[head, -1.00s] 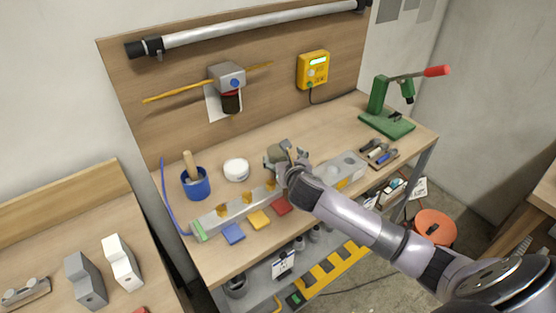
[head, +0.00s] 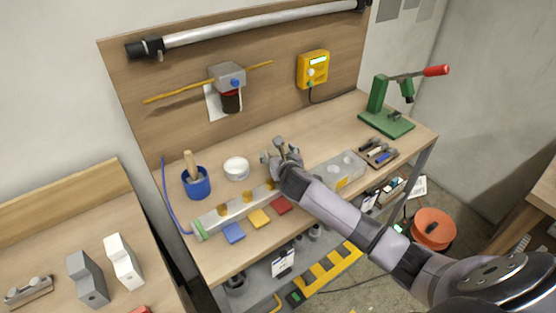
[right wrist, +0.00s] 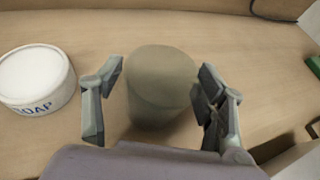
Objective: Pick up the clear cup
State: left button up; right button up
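A cup-shaped, dull olive-beige, slightly see-through thing (right wrist: 158,85), which I take for the clear cup, stands on the wooden bench in the right wrist view. My right gripper (right wrist: 160,100) is open, with one finger on each side of the cup. A small gap shows at the left finger; the right finger is very near the cup's edge, and I cannot tell if it touches. In the head view my right gripper (head: 282,152) is over the middle of the bench and mostly hides the cup. My left gripper is not in view.
A white soap tub (right wrist: 35,78) stands left of the cup. A blue pot (head: 196,184) with a wooden handle is further left. A long grey block (head: 225,213) and coloured tiles (head: 259,218) lie in front. A green press (head: 388,118) stands at the right.

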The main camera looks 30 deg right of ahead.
jog(key=c, duration=0.9)
jog(key=shift+c, duration=0.3)
jog(key=shift+r, duration=0.2)
